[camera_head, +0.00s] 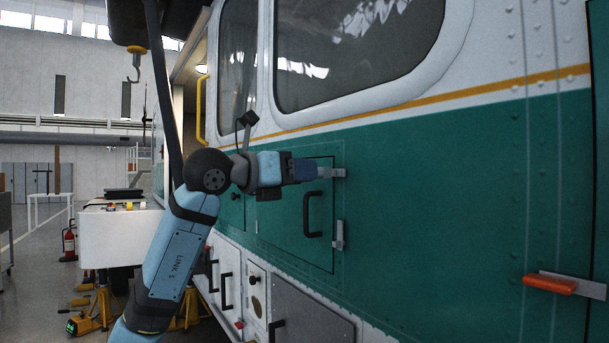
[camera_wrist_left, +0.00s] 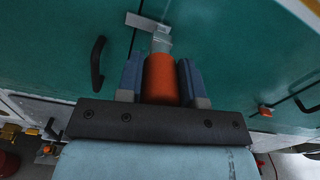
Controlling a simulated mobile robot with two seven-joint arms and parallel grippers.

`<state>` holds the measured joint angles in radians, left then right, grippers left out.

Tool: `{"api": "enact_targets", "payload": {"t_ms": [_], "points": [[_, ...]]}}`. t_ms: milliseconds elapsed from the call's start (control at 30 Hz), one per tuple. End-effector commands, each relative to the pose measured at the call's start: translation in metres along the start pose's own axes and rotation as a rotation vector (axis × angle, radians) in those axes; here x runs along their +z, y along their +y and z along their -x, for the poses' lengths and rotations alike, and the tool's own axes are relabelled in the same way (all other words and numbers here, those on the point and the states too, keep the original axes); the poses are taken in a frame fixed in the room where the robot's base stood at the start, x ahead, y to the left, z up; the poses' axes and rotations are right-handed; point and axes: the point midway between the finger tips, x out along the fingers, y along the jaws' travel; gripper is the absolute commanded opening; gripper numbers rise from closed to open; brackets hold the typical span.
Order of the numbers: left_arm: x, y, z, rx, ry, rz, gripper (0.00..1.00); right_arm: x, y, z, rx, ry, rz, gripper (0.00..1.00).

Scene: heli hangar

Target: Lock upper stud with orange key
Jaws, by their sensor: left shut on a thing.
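My left gripper (camera_head: 308,170) is at the upper right corner of a green hatch panel (camera_head: 290,225) on the helicopter's side. In the left wrist view its fingers (camera_wrist_left: 161,76) are shut on the orange key (camera_wrist_left: 160,80), one on each side. The key's grey metal end (camera_wrist_left: 160,43) reaches the upper stud (camera_head: 339,173), whose metal plate also shows in the wrist view (camera_wrist_left: 146,22). I cannot tell how far the key is engaged. The lower stud (camera_head: 339,236) sits below on the same edge. The right gripper is out of view.
A black handle (camera_head: 312,214) stands out from the hatch below my left gripper. An orange handle (camera_head: 549,285) on a grey plate projects at the lower right. A white cart (camera_head: 118,240) stands at the left. The green side between hatch and orange handle is mostly clear.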

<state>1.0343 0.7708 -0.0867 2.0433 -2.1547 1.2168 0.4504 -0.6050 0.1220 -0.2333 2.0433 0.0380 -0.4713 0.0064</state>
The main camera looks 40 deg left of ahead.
Motion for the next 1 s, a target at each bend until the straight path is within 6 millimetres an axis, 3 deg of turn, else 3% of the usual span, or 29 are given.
{"api": "enact_targets", "payload": {"t_ms": [1000], "points": [[0.0, 0.0, 0.036, 0.0, -0.001, 0.0, 0.06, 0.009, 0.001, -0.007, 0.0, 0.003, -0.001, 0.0]]}}
